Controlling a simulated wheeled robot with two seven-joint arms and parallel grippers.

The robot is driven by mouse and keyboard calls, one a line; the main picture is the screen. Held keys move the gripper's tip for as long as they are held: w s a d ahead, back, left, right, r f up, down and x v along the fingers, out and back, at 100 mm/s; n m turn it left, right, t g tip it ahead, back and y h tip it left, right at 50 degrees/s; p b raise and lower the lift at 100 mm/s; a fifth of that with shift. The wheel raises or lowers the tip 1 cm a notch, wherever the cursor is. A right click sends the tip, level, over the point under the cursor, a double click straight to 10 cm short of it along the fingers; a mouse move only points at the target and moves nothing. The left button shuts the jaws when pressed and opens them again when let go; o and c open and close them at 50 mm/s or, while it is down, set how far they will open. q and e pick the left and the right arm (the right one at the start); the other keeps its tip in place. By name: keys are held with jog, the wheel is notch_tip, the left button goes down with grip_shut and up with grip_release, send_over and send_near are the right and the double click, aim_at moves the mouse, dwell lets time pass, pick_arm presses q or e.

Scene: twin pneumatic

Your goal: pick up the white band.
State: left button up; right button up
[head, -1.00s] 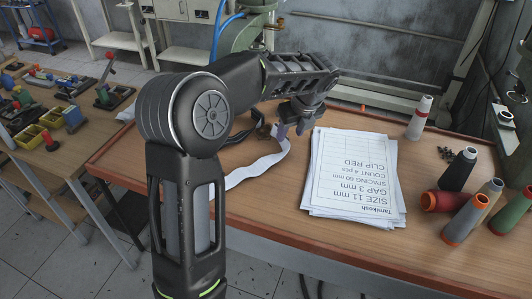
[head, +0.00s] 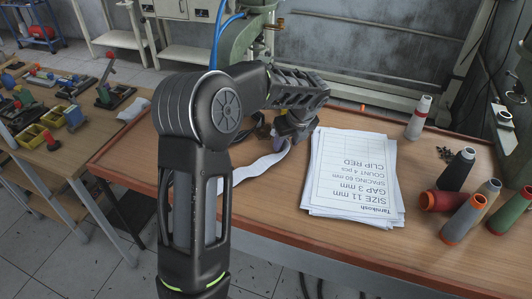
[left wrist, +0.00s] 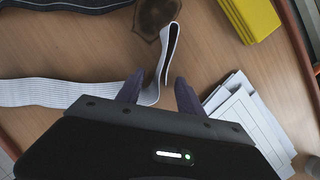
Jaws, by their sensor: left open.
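The white band (head: 255,169) lies on the wooden table, left of the paper stack and partly hidden behind my left arm in the head view. In the left wrist view the ribbed white band (left wrist: 45,92) runs in from the left and bends up into a raised fold. My left gripper (left wrist: 158,95) is open, its two purple fingers on either side of the lower part of this fold. I cannot tell whether they touch it. In the head view the left gripper (head: 290,143) is low over the band's right end. My right gripper is not in view.
A stack of printed sheets (head: 352,180) lies right of the gripper, close to one finger in the wrist view. A yellow block (left wrist: 245,16) and a dark strap (left wrist: 65,5) lie beyond.

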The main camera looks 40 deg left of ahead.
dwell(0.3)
pick_arm(q)
grip_shut()
dwell(0.3)
